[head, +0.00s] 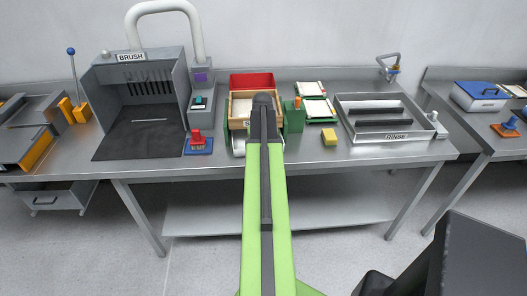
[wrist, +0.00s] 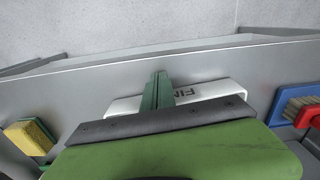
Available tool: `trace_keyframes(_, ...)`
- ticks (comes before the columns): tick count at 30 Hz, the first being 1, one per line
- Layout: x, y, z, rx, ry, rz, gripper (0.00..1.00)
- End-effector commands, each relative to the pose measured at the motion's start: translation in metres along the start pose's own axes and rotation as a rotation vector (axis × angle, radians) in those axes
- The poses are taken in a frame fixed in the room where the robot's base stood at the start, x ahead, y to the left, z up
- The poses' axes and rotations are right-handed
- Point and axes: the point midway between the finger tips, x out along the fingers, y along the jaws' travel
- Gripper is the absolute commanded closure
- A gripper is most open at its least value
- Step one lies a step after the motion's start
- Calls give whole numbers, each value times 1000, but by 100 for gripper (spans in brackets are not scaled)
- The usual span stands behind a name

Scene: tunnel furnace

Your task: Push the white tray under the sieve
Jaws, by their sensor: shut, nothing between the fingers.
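The white tray (wrist: 215,92) shows in the wrist view as a pale strip with a partly covered label starting "FIN". In the head view only a bit of its white edge (head: 238,146) shows beside my arm, at the front foot of the sieve. The sieve (head: 240,108) is a wooden-framed box in a green stand, its middle covered by my arm. My gripper (wrist: 160,88) has its green fingers shut together and empty, over the middle of the tray in the wrist view; I cannot tell whether they touch it. My arm hides the fingertips in the head view.
A red bin (head: 251,81) stands behind the sieve. A red brush on a blue base (head: 198,145) lies to the left, a yellow sponge (head: 329,137) to the right. The rinse basin (head: 386,117) is farther right, the brush booth (head: 140,100) farther left. The bench front edge is close.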

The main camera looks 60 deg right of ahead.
Motion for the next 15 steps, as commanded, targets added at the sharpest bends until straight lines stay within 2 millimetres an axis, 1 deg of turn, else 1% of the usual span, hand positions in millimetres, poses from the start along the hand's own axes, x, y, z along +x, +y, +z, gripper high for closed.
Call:
trace_keyframes(1, 0, -3, 10, -1, 0, 0, 100)
trace_keyframes(4, 0, -9, 30, -5, 0, 0, 100)
trace_keyframes(6, -28, -8, 23, -5, 0, 0, 100)
trace_keyframes(12, -74, -8, 23, -5, 0, 0, 100)
trace_keyframes(15, -92, -8, 23, -5, 0, 0, 100)
